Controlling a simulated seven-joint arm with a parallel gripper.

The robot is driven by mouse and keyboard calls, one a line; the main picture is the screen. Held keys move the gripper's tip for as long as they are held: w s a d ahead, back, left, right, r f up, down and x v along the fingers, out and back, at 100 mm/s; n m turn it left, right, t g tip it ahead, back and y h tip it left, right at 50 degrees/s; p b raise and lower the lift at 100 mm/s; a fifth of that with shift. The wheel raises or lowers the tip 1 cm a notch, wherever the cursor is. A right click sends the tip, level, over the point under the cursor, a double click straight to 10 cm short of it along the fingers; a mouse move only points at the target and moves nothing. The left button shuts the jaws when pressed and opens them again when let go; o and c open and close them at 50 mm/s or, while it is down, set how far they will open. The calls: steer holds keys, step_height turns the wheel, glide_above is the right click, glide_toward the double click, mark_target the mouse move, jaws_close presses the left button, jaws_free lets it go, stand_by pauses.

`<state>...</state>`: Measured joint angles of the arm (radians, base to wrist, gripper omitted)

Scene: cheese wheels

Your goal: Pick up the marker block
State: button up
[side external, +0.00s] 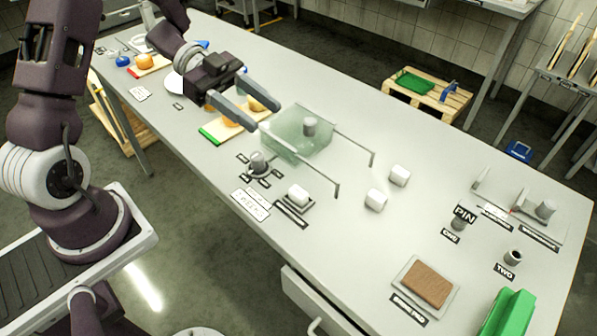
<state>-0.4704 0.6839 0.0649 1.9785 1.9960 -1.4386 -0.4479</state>
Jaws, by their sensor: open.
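I cannot tell for certain which piece is the marker block. One white block (298,194) sits on a small dark-edged holder near the front edge, beside a printed label. Two more white blocks, the nearer (376,200) and the farther (399,175), stand loose on the bare table to the right. A brown block (429,283) lies in a shallow tray at the near right. My gripper (265,116) is open above a cutting board with yellow-orange cheese pieces (256,104), left of all these blocks. Its fingers are apart and partly hide the pieces; nothing is seen held.
A greenish transparent box (296,137) with a grey cylinder stands right of my gripper, with thin rails running from it. Small grey cylinders, a black PIN sign (465,214) and a green object (508,314) are at the right. The table's middle right is mostly clear.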

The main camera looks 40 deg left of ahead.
glide_toward(298, 190)
steer(key=shift+s+d, duration=0.2)
steer(key=shift+d, duration=0.2)
steer(key=x, duration=0.7)
steer(key=shift+w+f, duration=0.15)
steer(key=shift+f, duration=0.05)
jaws_close()
